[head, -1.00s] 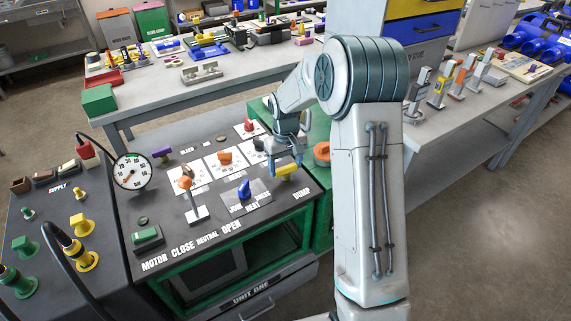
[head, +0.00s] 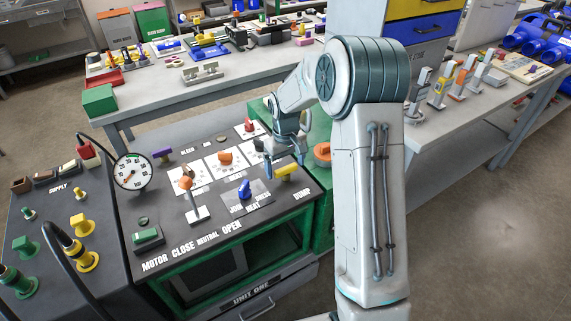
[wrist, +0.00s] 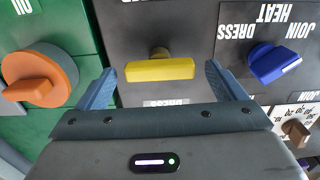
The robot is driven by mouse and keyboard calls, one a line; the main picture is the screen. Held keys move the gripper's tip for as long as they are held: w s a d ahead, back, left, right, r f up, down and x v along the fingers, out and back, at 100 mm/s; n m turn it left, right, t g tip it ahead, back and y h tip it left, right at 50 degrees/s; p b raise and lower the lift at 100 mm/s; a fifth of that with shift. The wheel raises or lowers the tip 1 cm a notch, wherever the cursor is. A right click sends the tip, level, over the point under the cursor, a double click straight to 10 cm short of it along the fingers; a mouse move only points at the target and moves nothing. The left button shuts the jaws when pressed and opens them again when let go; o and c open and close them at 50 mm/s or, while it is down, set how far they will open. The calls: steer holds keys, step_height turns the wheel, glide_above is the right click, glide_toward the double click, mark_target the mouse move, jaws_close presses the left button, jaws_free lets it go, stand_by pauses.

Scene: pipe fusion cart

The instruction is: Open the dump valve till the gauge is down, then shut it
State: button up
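The dump valve has a yellow bar handle (head: 287,171) at the right side of the black console top, above the DUMP label. In the wrist view the yellow handle (wrist: 160,70) lies crosswise between my two blue fingers. My gripper (wrist: 158,69) is open, with a gap between each finger and the handle's ends. In the head view my gripper (head: 284,165) hangs over the handle. The round white gauge (head: 131,172) stands at the console's left; its needle seems to point to the lower left, but the reading is too small to tell.
A blue JOIN/HEAT knob (wrist: 275,63) sits beside the handle, also in the head view (head: 244,190). An orange knob (wrist: 40,78) on a green panel is on the other side. An orange-topped lever (head: 195,212) stands left of the blue knob.

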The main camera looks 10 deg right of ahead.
mark_target(285, 169)
step_height(285, 169, up, 14)
stand_by(0.6)
steer(key=shift+f, duration=0.1)
steer(key=s+r+m+t, duration=0.2)
steer(key=s+m, duration=0.2)
steer(key=s, duration=2.4)
steer(key=shift+t+p, duration=0.35)
steer(key=shift+t, duration=0.05)
